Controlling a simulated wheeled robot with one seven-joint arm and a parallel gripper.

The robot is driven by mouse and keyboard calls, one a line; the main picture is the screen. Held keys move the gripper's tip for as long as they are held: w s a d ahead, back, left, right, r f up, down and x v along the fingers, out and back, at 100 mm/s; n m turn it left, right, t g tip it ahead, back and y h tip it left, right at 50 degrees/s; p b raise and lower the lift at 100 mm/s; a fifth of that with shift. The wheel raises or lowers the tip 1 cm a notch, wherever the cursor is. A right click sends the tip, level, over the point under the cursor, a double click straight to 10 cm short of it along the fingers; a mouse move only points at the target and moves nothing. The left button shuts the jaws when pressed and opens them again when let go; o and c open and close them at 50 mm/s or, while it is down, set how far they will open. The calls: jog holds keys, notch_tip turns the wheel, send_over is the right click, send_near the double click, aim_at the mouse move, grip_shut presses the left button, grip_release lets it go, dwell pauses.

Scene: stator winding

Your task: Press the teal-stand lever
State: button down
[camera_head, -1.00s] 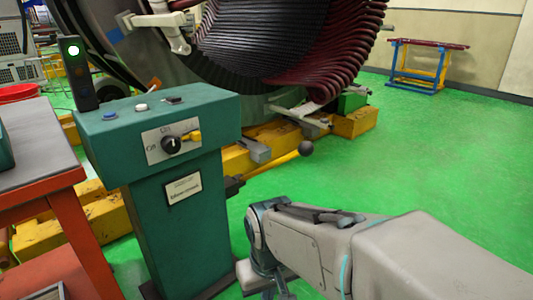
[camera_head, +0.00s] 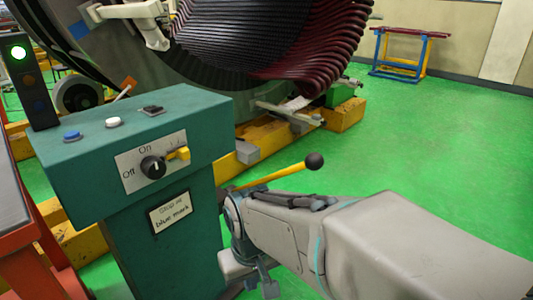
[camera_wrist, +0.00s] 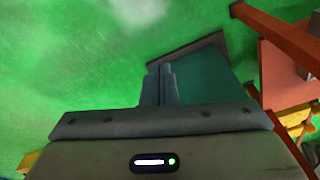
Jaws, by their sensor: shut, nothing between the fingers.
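The teal stand (camera_head: 190,225) is at the left in the head view. Its lever, a yellow rod (camera_head: 272,179) with a black ball knob (camera_head: 314,161), sticks out past its right side and tilts up to the right. My arm crosses in front of the rod's lower part, so the lever's base is hidden. My gripper hangs low at the arm's end, below the knob and beside the stand. In the wrist view, my gripper (camera_wrist: 162,74) has its fingers together and empty, with the teal stand (camera_wrist: 205,75) just beyond them.
The stand's top has a blue button (camera_head: 71,136), a white button (camera_head: 113,122) and a black switch (camera_head: 152,110). Its front has a rotary knob (camera_head: 152,167) and a "blue mark" label (camera_head: 170,212). A red-framed table (camera_head: 30,262) is at left.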

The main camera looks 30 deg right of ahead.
jog(key=shift+s, duration=0.15)
jog(key=shift+d, duration=0.1)
jog(key=d+r+m+t+y+p, duration=0.2)
jog(key=d+r+m+t+p, duration=0.2)
jog(key=d+m, duration=1)
jog(key=s+d+r+m+t+y+p, duration=0.1)
jog(key=d+r+m+t+p, duration=0.3)
jog(key=d+m+t+p, duration=0.4)
jog(key=d+m+t+y, duration=0.1)
jog(key=d+m+t, duration=0.1)
jog(key=d+m, duration=0.5)
jog(key=shift+d+r+m+t, duration=0.15)
jog(key=shift+d+m+t, duration=0.2)
jog(key=shift+m, duration=2.35)
jog(key=shift+a, duration=0.15)
